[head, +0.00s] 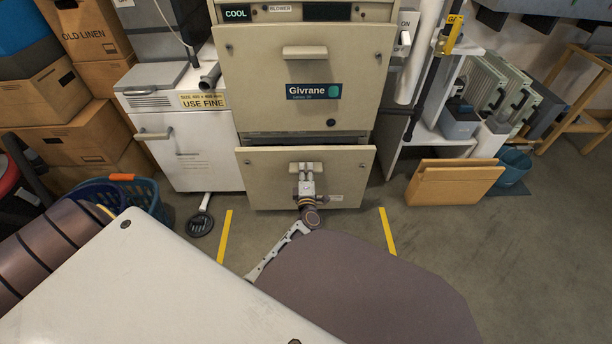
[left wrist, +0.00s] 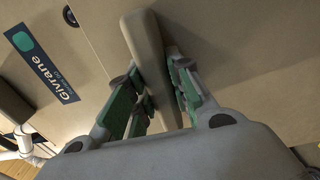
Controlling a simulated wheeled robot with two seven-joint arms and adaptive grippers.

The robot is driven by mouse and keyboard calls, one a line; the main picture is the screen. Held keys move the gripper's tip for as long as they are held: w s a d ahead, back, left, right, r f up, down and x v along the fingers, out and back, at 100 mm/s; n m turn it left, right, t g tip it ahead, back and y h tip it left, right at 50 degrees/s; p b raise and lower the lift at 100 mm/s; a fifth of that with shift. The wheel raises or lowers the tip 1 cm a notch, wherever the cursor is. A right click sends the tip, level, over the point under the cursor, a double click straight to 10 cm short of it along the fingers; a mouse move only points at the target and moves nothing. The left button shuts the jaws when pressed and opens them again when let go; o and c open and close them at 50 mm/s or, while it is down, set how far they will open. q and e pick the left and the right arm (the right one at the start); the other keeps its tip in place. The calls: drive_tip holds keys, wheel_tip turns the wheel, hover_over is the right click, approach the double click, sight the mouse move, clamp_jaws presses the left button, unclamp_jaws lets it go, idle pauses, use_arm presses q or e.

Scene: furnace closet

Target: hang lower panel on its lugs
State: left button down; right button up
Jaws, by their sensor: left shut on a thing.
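The beige lower panel (head: 262,183) stands upright at the front of the furnace, below the upper panel (head: 262,100). A dark gap shows between the two panels. My left gripper (head: 306,176) is shut on the lower panel's handle (head: 292,167). In the left wrist view, the fingers of the left gripper (left wrist: 156,80) lie on both sides of the handle (left wrist: 146,45). The lugs are hidden, and I cannot tell whether the panel touches them. My right gripper is not in view.
A white cabinet (head: 205,150) stands left of the furnace, a white shelf unit (head: 440,138) right. A tan box-like object (head: 455,183) stands on the floor at right. A blue basket (head: 140,192) is at left.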

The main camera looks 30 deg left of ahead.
sight(306, 163)
use_arm(q)
drive_tip(key=shift+x, duration=4.6)
idle(1.7)
